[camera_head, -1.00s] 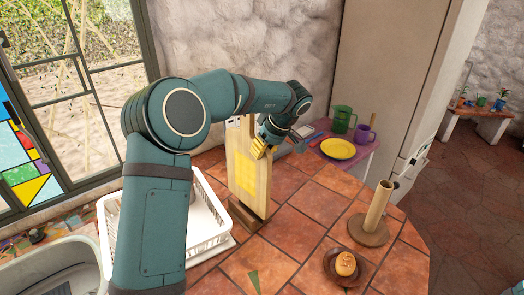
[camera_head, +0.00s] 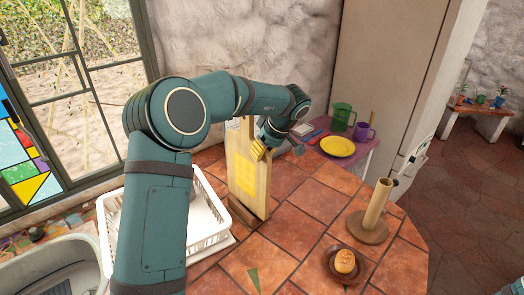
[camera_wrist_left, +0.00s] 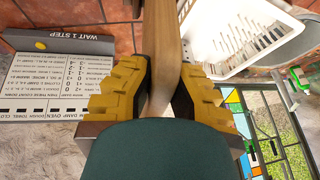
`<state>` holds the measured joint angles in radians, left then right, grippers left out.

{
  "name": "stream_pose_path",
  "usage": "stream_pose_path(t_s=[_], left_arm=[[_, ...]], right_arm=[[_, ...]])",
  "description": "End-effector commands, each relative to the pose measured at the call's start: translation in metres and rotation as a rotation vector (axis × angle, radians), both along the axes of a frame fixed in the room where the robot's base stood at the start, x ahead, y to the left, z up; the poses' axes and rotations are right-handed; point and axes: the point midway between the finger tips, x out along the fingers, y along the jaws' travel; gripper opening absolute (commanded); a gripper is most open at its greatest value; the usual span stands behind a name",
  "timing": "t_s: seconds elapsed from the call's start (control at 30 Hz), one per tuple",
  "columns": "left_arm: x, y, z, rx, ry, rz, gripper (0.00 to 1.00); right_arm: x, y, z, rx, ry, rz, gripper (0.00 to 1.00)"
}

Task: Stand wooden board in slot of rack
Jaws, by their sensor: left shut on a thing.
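The wooden board (camera_head: 243,172), pale with a yellow patterned patch, stands near upright on the counter beside the white dish rack. Its lower end is at a small dark wooden rack (camera_head: 238,212); I cannot tell how deep it sits in the slot. My left gripper (camera_head: 258,150) is shut on the board's right edge, high up. In the left wrist view the board's edge (camera_wrist_left: 160,55) runs between the yellow finger pads (camera_wrist_left: 160,95). My right gripper is not in view.
A white dish rack (camera_head: 222,236) stands left of the board. A paper-roll holder (camera_head: 368,229) and a brown plate with a bun (camera_head: 345,263) stand at the right. A yellow plate (camera_head: 338,146), green mug (camera_head: 342,117) and purple mug (camera_head: 364,131) are behind.

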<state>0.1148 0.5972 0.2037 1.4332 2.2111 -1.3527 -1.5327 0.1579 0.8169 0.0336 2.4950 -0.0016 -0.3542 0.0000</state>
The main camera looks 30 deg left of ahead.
Motion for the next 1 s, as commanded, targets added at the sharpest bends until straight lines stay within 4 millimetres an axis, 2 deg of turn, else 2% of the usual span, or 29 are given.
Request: stream_pose_path(t_s=[1.0], left_arm=[[0.001, 0.001, -0.010, 0.001, -0.003, 0.000, 0.00]], right_arm=[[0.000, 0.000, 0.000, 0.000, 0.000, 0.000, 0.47]])
